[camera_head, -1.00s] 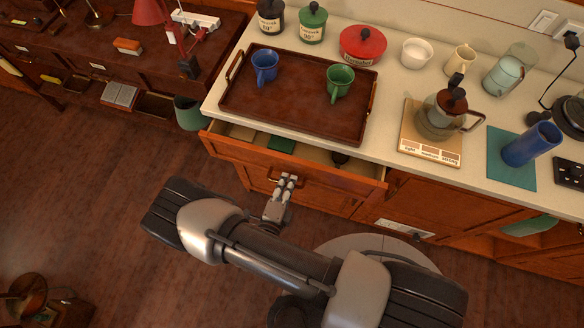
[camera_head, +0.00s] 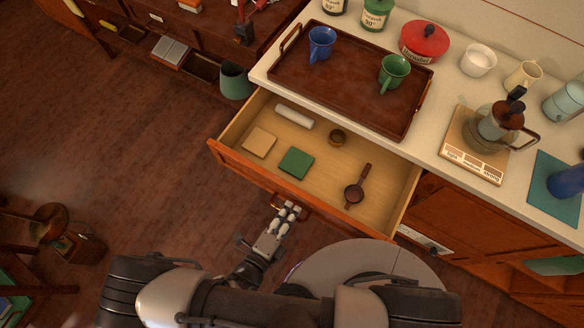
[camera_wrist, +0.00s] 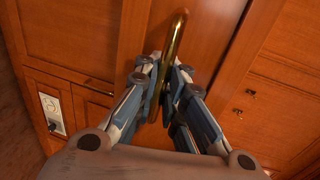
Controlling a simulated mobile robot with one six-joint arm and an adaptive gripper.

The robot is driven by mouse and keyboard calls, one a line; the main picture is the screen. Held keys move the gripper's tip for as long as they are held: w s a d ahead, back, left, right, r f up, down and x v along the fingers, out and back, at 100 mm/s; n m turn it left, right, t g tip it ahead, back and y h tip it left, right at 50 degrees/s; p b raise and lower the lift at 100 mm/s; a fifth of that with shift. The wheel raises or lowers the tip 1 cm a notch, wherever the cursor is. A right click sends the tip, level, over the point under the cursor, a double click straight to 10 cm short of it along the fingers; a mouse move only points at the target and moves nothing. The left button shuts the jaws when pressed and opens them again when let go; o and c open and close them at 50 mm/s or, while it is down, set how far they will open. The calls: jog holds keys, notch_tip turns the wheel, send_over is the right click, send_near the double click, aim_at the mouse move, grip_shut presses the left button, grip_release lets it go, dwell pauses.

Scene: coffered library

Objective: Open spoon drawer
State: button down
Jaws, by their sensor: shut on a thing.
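The spoon drawer (camera_head: 330,165) stands pulled well out from the counter in the head view. Inside lie a dark spoon or scoop (camera_head: 356,187), a green square (camera_head: 296,162), a tan square (camera_head: 260,142), a white roll (camera_head: 294,117) and a small brown ring-shaped thing (camera_head: 337,137). My gripper (camera_head: 288,211) is at the drawer front. In the wrist view my gripper (camera_wrist: 163,90) is shut on the brass handle (camera_wrist: 176,45), which passes between its fingers.
On the counter above are a brown tray (camera_head: 330,90) with a blue cup (camera_head: 321,44) and a green cup (camera_head: 393,72), and a glass coffee pot (camera_head: 495,127) on a board. A wooden stool (camera_head: 50,225) stands at lower left. The floor left of the drawer is clear.

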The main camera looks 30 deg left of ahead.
jog(key=shift+r, duration=0.15)
jog(key=c, duration=2)
grip_release()
jog(key=shift+o, duration=0.2)
jog(key=v, duration=1.2)
